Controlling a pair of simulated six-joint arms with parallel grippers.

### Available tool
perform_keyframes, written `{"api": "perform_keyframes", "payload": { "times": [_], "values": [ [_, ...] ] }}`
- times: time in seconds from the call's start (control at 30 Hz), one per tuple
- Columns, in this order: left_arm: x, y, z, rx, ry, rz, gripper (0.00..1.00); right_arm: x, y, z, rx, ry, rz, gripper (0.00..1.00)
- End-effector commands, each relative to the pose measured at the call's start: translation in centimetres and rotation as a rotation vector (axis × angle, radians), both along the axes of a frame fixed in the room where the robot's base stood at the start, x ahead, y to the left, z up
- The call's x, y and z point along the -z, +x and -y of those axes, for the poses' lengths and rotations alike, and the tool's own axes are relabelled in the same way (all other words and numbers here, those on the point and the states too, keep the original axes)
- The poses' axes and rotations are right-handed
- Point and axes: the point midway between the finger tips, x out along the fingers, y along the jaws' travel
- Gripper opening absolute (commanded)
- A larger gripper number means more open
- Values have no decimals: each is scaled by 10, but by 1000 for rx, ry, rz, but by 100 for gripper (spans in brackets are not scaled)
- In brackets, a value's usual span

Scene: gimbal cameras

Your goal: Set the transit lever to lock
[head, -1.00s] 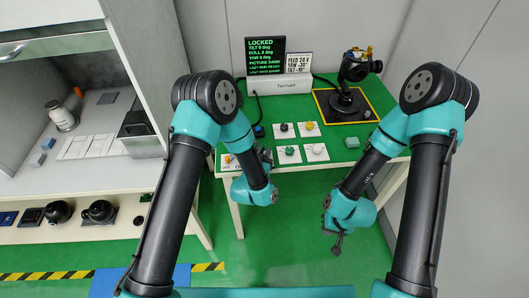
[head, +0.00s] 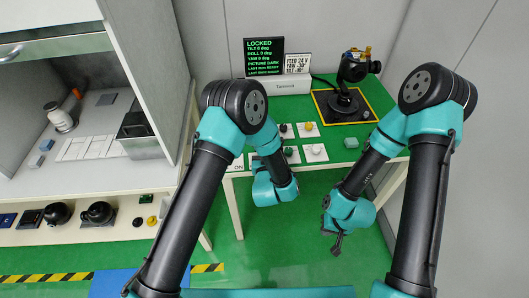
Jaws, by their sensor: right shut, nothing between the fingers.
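The transit lever cannot be made out for certain; it may be too small to tell or hidden behind my left arm. The camera gimbal (head: 357,68) stands on a dark yellow-edged pad (head: 325,108) at the green table's back right. The display (head: 264,58) reads LOCKED, with tilt, roll and yaw at 0 deg and the picture dark. My left arm reaches over the table's front left, and its fingers are hidden or too small to read near the knobs. My right gripper (head: 338,244) hangs shut and empty, in front of the table and below its top.
Knobs on white plates, among them a yellow one (head: 309,127) and a white one (head: 315,150), sit mid-table. A placard (head: 298,63) stands beside the display. A greenish block (head: 351,142) lies at the front right. A grey cabinet (head: 60,185) fills the left.

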Motion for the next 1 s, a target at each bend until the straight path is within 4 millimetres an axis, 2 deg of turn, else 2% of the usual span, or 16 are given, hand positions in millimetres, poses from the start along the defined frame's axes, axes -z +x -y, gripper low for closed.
{"api": "perform_keyframes", "payload": {
  "times": [0.43, 0.47, 0.7, 1.0],
  "values": [
    [0, 1, 0, -47, 0, -1, 0, 0, 0, 0, 0, 0, 0, 0],
    [0, 1, 0, -47, 0, -1, 20, 0, 0, 0, 0, 0, 0, 0],
    [0, 1, 0, -46, 0, -1, 44, 0, 0, 0, 0, 0, 0, 0],
    [0, -1, 1, -46, 0, -1, 44, 0, 0, 0, 0, 0, 0, 0]
  ]
}}
